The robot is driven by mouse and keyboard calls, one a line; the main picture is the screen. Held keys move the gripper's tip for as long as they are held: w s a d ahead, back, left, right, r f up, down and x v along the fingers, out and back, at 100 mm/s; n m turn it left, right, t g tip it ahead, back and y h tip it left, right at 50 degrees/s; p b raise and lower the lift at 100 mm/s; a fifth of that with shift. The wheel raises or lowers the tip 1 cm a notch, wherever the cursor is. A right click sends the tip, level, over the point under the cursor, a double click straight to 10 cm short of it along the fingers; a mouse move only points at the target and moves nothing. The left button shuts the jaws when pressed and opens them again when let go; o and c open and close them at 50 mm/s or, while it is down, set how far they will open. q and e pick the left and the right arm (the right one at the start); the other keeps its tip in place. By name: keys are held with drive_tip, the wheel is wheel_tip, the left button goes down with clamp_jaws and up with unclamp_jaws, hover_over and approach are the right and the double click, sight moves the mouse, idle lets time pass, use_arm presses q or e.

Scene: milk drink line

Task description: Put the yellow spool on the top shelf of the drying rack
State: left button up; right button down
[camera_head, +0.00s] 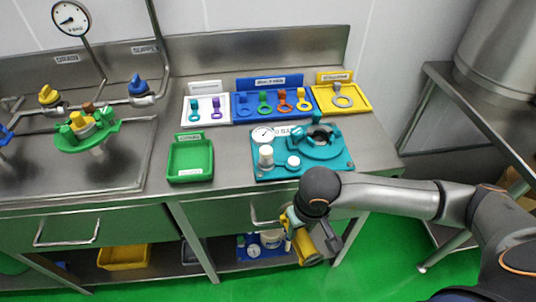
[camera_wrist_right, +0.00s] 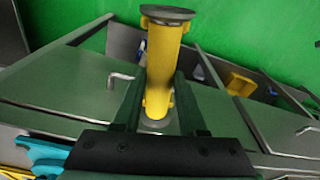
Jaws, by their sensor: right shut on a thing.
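The yellow spool (camera_head: 309,249) is in my right gripper (camera_head: 316,238), in front of the counter's lower part in the head view. In the right wrist view the yellow spool (camera_wrist_right: 163,58) stands lengthwise between the two dark fingers of my right gripper (camera_wrist_right: 157,100). It has a grey flange at its far end, and another grey end shows near the palm. My left gripper is not in view. I cannot make out a drying rack in either view.
The steel counter (camera_head: 225,150) carries a green tray (camera_head: 190,160), a teal fixture (camera_head: 345,165) and parts trays at the back. Under it are a yellow bin (camera_head: 124,257) and a blue tray. A steel stand (camera_head: 490,120) with a big vessel (camera_head: 500,50) is at the right. Green floor lies in front.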

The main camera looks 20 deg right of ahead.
drive_tip(key=f, duration=0.1)
drive_tip(key=f+b, duration=0.1)
drive_tip(key=f, duration=0.1)
drive_tip(key=shift+d+b, duration=0.25)
drive_tip(key=shift+b, duration=0.05)
drive_tip(key=shift+w+r+p, duration=0.1)
drive_tip(key=shift+r+p, duration=0.5)
drive_tip(key=shift+r, duration=0.15)
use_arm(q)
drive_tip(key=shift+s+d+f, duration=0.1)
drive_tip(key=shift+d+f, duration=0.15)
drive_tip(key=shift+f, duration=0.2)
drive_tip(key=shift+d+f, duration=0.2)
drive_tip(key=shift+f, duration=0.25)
use_arm(e)
drive_tip(key=shift+a, duration=0.1)
